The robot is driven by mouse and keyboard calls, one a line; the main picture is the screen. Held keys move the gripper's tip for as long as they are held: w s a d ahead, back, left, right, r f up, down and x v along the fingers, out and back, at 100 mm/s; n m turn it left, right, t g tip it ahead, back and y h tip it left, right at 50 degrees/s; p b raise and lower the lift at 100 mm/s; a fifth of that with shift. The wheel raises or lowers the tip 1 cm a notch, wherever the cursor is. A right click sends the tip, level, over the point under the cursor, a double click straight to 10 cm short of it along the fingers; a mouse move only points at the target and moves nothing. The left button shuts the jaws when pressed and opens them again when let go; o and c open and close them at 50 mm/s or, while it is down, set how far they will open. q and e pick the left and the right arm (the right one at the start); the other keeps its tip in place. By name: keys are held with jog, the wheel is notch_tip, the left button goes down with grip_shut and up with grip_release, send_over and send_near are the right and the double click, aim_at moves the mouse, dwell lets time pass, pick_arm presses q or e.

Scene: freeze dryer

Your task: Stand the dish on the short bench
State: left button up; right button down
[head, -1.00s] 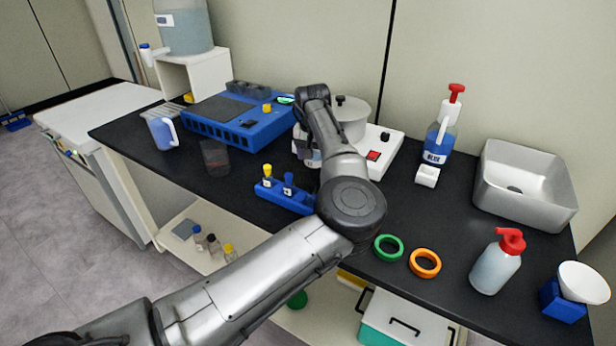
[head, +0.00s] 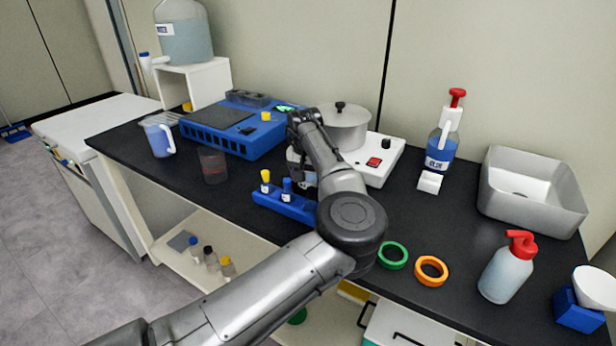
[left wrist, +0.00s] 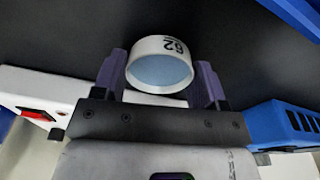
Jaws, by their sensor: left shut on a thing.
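My left gripper (head: 303,118) is in front of the metal pot, over the black bench. In the left wrist view, the gripper (left wrist: 158,72) is shut on a small round white dish (left wrist: 160,72) with a pale blue inside and the mark "62". One purple finger is on each side of it. In the head view my arm largely hides the dish. A shorter white-topped bench (head: 98,108) stands at the left end of the long black bench (head: 225,190). My right gripper is not in view.
Near my arm are a blue device (head: 225,138), the white hotplate (head: 382,168) with the pot (head: 345,132), and a blue rack (head: 285,207). A blue-handled jug (head: 158,140) and a beaker (head: 212,166) stand towards the left. The white top looks largely clear.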

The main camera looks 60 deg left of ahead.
pick_arm(q)
jog(key=shift+f, duration=0.15)
jog(key=o, duration=0.9)
jog(key=r+p, duration=0.2)
jog(key=r, duration=0.1)
jog(key=r+p, duration=0.2)
jog(key=r, duration=0.2)
jog(key=s+r+p, duration=0.1)
jog(key=r+p, duration=0.1)
jog(key=r, duration=0.1)
jog(key=shift+d+r, duration=0.35)
jog(key=shift+r, duration=0.05)
jog(key=shift+o, duration=0.5)
jog(key=shift+s+r+p, duration=0.1)
jog(key=shift+r+p, duration=0.25)
jog(key=shift+r, duration=0.4)
